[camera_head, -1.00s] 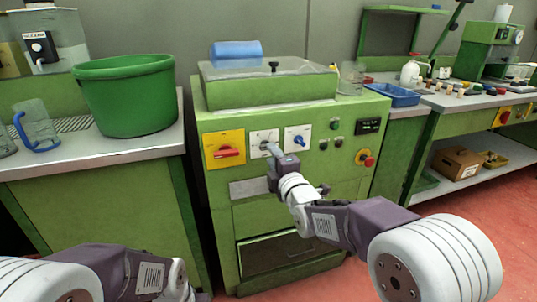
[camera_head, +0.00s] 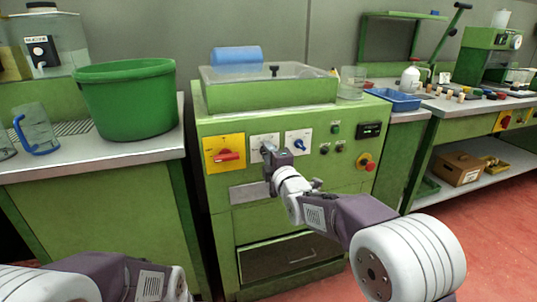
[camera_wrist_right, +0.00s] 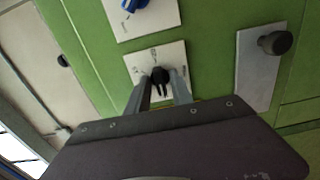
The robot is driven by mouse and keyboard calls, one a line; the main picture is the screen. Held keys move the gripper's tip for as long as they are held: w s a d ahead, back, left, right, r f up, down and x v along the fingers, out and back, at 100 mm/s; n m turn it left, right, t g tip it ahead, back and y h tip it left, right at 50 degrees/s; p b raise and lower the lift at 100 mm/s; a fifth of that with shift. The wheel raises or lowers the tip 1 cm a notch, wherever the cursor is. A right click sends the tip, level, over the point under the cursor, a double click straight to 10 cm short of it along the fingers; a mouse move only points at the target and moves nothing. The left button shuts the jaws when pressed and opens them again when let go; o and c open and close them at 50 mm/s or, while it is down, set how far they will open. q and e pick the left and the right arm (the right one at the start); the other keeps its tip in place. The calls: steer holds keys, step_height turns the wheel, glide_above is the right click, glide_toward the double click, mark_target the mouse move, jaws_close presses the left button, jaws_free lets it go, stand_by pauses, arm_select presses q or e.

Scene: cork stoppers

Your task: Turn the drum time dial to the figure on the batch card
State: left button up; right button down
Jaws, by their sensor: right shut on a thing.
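The green drum machine (camera_head: 212,190) stands in the middle of the head view. Its front panel has a white plate (camera_head: 258,140) with a small black dial; the dial (camera_wrist_right: 160,75) shows better in the right wrist view. My right gripper (camera_head: 268,151) is at this plate, its two fingers (camera_wrist_right: 161,84) shut on the dial from either side. The plate's marks are too small to read. A second white plate with a blue dial (camera_head: 299,144) is just right of it. My left gripper is out of view; only its arm shows at the lower left. I cannot make out a batch card.
A yellow plate with a red switch (camera_head: 228,157) is left of the dial. Several buttons, a dark display (camera_head: 369,130) and a red stop button (camera_head: 366,161) are to the right. A green tub (camera_head: 125,105) stands on the left counter, a blue tray (camera_head: 396,100) on the right.

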steer(key=m+b, duration=0.1)
steer(key=m, duration=2.2)
steer(key=shift+f, duration=0.1)
steer(key=shift+m, duration=0.4)
steer(key=c, duration=1.4)
jaws_free()
steer(key=shift+c, duration=0.2)
steer(key=shift+s, duration=0.1)
